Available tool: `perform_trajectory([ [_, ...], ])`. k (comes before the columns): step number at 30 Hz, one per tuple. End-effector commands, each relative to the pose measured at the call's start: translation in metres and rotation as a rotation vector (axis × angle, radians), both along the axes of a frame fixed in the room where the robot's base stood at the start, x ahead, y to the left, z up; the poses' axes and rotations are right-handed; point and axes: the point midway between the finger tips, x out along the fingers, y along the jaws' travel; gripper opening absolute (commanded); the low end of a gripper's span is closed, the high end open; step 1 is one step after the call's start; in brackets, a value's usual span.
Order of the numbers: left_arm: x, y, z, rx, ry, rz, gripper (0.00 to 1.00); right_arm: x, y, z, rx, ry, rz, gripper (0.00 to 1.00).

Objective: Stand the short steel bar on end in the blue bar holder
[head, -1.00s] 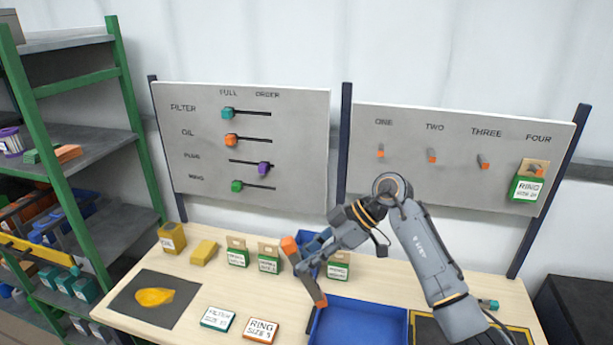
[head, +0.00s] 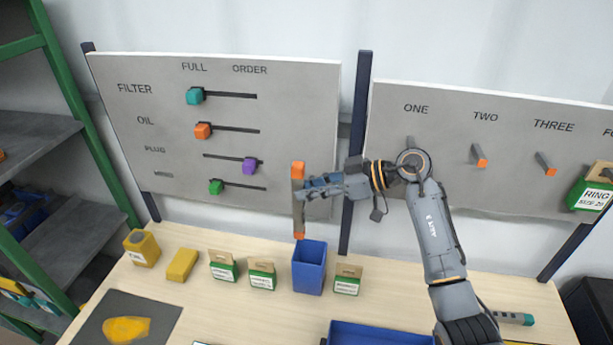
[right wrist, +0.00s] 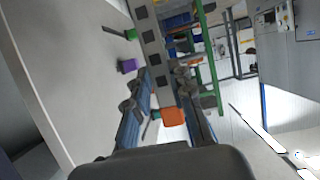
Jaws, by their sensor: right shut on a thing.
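The short steel bar (head: 298,212) is grey with orange ends. My right gripper (head: 304,188) is shut on it around its middle and holds it nearly upright in the air. In the right wrist view an orange end of the bar (right wrist: 173,117) shows between the fingers (right wrist: 168,105). The blue bar holder (head: 309,272) stands open-topped on the table, below the bar. The bar's lower end appears near the holder's back-left rim in the head view; I cannot tell its exact depth. My left gripper is not in view.
Green-and-tan boxes (head: 262,275) stand left of the holder, and another (head: 347,281) close on its right. A blue tray (head: 375,335) lies in front. A grey slider board (head: 225,130) and a peg board (head: 500,150) rise behind the table.

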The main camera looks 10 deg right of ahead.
Motion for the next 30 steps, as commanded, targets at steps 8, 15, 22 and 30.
perform_trajectory([
  [8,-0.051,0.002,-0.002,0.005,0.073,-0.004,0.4,0.0,0.001,-0.019,0.002,0.003,0.001,0.0],
  [15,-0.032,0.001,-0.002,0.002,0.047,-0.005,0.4,0.0,0.001,-0.038,0.001,0.002,0.0,0.0],
  [22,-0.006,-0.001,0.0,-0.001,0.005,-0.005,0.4,0.0,0.0,-0.056,0.002,0.002,0.0,0.0],
  [30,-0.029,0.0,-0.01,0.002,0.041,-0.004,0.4,0.0,0.0,-0.079,-0.001,0.001,0.001,0.0],
])
